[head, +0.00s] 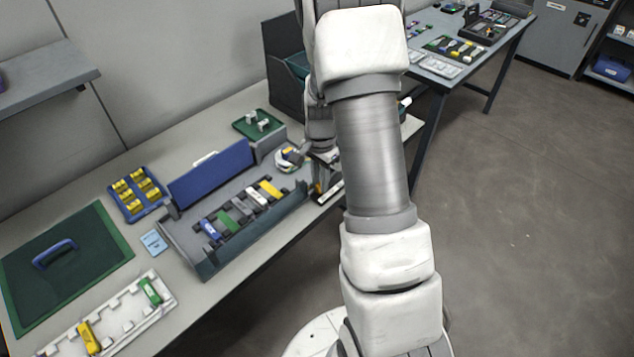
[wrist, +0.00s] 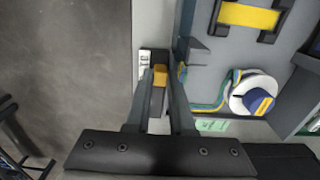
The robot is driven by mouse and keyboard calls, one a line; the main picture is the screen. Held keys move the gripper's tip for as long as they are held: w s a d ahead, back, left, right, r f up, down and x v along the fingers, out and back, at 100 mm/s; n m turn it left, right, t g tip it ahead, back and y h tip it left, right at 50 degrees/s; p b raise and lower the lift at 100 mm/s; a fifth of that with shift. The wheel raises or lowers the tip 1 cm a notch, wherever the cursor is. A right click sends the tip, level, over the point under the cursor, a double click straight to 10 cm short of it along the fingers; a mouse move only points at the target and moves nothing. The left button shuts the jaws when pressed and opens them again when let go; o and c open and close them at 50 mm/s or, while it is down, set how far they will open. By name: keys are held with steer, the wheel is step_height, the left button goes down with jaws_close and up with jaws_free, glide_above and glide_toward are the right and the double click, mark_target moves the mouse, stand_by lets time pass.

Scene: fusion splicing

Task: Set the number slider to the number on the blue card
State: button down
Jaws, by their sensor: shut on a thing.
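The number slider shows in the wrist view as a dark track with a white number strip (wrist: 144,64) beside it and an orange knob (wrist: 160,74). My gripper (wrist: 161,84) is shut on the orange knob, one finger on each side. The numbers on the strip are too small to read. In the head view the slider's white strip (head: 330,192) lies at the table's front edge, partly hidden by my arm. A light blue card (head: 153,241) lies on the table left of the grey tray; its number cannot be read.
The grey tray (head: 205,266) holds several coloured blocks and has a raised blue lid (head: 212,172). A white spool (wrist: 246,92) with coloured fibre is right of my gripper, with a pale green label (wrist: 212,125) nearby. Open floor lies beyond the table's front edge.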

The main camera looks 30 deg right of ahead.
steer(key=w+d, duration=0.1)
steer(key=d, duration=0.1)
steer(key=w+d, duration=0.1)
steer(key=d, duration=0.2)
steer(key=w+d, duration=0.1)
steer(key=d, duration=0.2)
steer(key=c, duration=0.8)
jaws_free()
steer(key=shift+o, duration=0.2)
steer(key=shift+r, duration=0.1)
step_height(320, 180, up, 17)
steer(key=p, duration=0.1)
steer(key=shift+r+p, duration=0.15)
steer(key=shift+p, duration=0.2)
steer(key=shift+s+a, duration=0.1)
